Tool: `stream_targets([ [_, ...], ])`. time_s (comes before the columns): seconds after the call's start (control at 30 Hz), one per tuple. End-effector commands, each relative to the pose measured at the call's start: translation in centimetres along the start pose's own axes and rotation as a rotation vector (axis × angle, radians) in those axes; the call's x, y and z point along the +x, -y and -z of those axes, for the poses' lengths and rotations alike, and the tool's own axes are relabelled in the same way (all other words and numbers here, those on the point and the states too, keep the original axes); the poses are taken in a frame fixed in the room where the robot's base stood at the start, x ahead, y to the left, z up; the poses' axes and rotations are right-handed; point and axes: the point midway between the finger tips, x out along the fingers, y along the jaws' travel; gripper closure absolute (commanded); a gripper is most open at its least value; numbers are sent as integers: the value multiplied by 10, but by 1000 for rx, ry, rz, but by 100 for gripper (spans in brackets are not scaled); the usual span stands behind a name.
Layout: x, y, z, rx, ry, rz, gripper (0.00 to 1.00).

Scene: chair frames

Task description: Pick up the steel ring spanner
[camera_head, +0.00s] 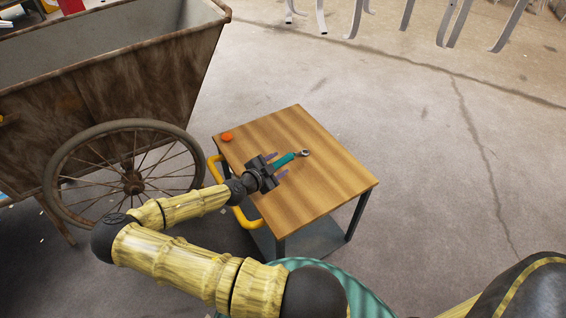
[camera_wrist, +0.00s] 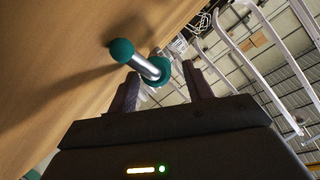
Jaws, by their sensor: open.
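A tool with a teal grip and a steel ring end, the spanner (camera_head: 304,153) by its look, lies on the wooden tabletop (camera_head: 335,180) in the head view. My gripper (camera_head: 282,163) is open, with its two fingers on either side of the teal grip. The ring end points away from my gripper. In the wrist view, a short steel shaft with teal ends (camera_wrist: 145,66) shows just beyond and between my open fingers (camera_wrist: 160,72). I cannot tell whether the fingers touch it. The ring is not clear in the wrist view.
An orange round object (camera_head: 226,137) sits at the table's left corner. A yellow handle (camera_head: 246,219) runs along the table's left side. A rusty cart (camera_head: 120,75) with a spoked wheel (camera_head: 133,182) stands at left. Pale metal frames (camera_head: 455,20) hang at the top. The right half of the tabletop is clear.

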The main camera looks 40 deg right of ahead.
Motion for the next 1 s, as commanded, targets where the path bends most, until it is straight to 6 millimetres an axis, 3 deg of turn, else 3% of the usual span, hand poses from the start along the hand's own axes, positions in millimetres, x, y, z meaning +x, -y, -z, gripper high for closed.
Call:
stream_targets([
  [0.17, 20, 0, 0, 1, -1, 0, 50],
  [0.7, 20, 0, 0, 1, 0, 1, 50],
  [0.93, 20, 0, 0, 1, 0, 1, 95],
  [1.0, 20, 1, 0, 1, 0, 1, 100],
])
